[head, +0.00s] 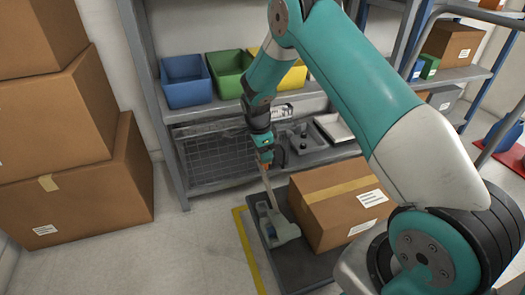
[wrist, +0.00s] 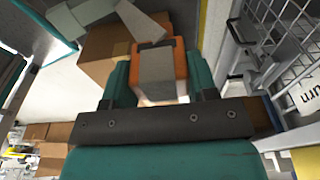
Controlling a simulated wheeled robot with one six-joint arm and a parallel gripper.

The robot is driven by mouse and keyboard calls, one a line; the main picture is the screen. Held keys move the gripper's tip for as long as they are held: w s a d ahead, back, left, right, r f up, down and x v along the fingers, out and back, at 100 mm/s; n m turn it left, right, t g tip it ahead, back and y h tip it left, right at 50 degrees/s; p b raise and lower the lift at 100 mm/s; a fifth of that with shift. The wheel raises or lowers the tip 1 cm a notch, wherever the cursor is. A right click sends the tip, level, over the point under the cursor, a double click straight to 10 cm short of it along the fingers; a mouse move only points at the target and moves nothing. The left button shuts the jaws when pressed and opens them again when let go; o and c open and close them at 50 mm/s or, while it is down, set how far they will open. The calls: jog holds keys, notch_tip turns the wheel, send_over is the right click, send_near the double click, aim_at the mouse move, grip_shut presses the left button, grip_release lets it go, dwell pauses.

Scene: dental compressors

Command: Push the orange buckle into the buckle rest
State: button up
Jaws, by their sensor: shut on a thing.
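My gripper (head: 264,158) is shut on the orange buckle (wrist: 180,68), which has a grey middle and sits between the two teal fingers in the wrist view. A thin pale strap or bar runs down from there to a grey-white fixture (head: 280,228) on a dark platform (head: 262,258). I cannot tell which part is the buckle rest. Dark fittings (head: 302,140) lie on the grey shelf behind the gripper.
A taped cardboard box (head: 335,205) stands on the platform right of the fixture. A wire basket (head: 210,160) is left of the gripper. Blue (head: 185,82), green (head: 229,74) and yellow bins stand on the shelf above. Stacked cartons (head: 75,195) are at left. Floor is clear at lower left.

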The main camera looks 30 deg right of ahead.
jog(key=shift+f+b, duration=9.3)
jog(key=shift+f, duration=2.3)
jog(key=o, duration=1.1)
jog(key=shift+c, duration=0.2)
notch_tip(320, 180, up, 17)
jog(key=a+p, duration=0.2)
jog(key=p, duration=0.7)
jog(key=shift+w+r, duration=0.15)
jog(key=shift+w, duration=0.1)
